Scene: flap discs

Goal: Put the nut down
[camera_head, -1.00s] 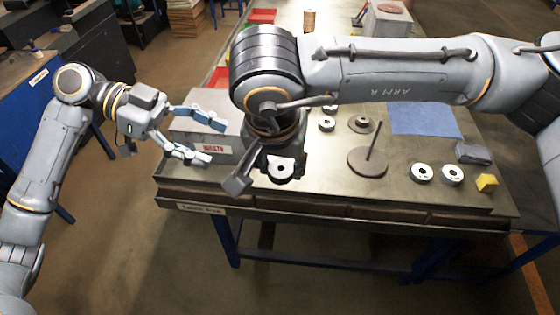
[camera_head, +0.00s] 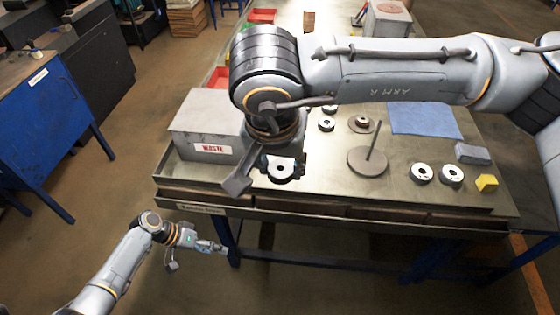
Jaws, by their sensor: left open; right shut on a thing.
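My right gripper (camera_head: 265,168) hangs down at the table's (camera_head: 330,192) front edge, partly hidden by my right wrist. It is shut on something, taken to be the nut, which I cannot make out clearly. A pale round piece with a dark centre hole (camera_head: 281,168) shows right beside this gripper; I cannot tell if it is held or lies on the table. My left gripper (camera_head: 222,248) is open and small in view, low in front of the table, away from everything on it.
A grey box labelled waste (camera_head: 208,148) stands at the left corner.

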